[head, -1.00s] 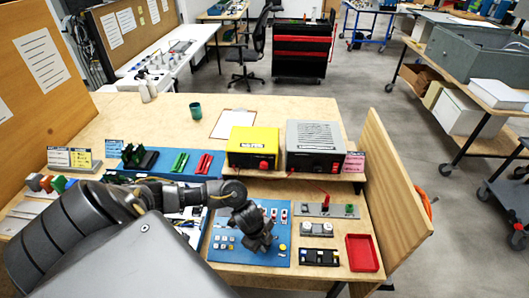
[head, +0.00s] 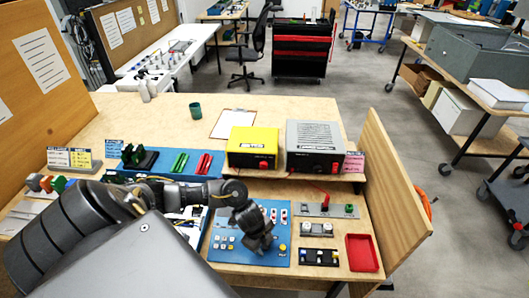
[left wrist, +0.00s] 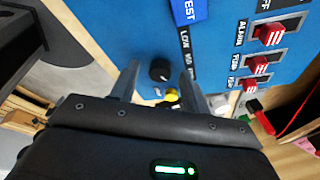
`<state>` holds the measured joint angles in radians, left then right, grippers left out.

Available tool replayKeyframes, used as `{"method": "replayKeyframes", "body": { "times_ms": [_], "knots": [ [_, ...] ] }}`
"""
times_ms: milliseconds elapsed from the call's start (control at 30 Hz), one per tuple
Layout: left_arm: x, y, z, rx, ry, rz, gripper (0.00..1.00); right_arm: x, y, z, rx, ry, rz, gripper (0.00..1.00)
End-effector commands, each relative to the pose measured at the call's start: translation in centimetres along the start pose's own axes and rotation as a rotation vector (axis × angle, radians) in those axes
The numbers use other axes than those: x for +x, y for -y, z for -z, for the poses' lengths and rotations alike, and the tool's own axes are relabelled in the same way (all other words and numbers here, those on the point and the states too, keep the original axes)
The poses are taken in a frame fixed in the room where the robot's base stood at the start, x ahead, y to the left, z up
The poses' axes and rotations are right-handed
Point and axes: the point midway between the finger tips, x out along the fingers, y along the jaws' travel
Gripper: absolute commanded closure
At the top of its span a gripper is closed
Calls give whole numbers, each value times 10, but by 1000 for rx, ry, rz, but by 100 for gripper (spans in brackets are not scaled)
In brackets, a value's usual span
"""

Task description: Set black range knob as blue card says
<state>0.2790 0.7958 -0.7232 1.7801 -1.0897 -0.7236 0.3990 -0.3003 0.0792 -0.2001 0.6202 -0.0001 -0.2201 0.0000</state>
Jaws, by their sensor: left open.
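The black range knob (left wrist: 160,70) sits on the blue panel (left wrist: 110,25), which also shows on the bench in the head view (head: 282,258). In the left wrist view, the knob lies between and beyond the two fingertips of my left gripper (left wrist: 160,82). The fingers are apart and nothing is held. In the head view, my left gripper (head: 262,248) is over the panel and hides the knob. A small blue card (head: 114,147) stands at the back left of the bench; its writing is too small to read.
Red switches (left wrist: 270,35) line the panel's right side in the wrist view, and a yellow part (left wrist: 172,95) is near the knob. A yellow meter box (head: 253,148) and grey box (head: 315,147) stand behind. A red tray (head: 362,253) lies at right.

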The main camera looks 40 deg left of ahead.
Motion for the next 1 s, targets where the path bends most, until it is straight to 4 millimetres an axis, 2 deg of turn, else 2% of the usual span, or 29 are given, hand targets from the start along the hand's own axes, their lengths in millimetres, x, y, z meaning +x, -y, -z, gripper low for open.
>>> {"method": "replayKeyframes", "body": {
  "times_ms": [167,267,500,700,1000],
  "knots": [
    [-7,1,0,0,-1,2,54,-2,0,0,0,0,0,45],
    [-22,2,0,2,-1,4,54,-4,0,0,0,0,0,45],
    [-71,2,0,3,0,5,54,-12,0,1,0,0,0,45],
    [-99,1,0,2,0,3,54,-16,-1,1,0,0,-1,45],
    [-108,0,0,0,0,-1,54,-16,-1,1,0,0,-1,45]
  ]
}}
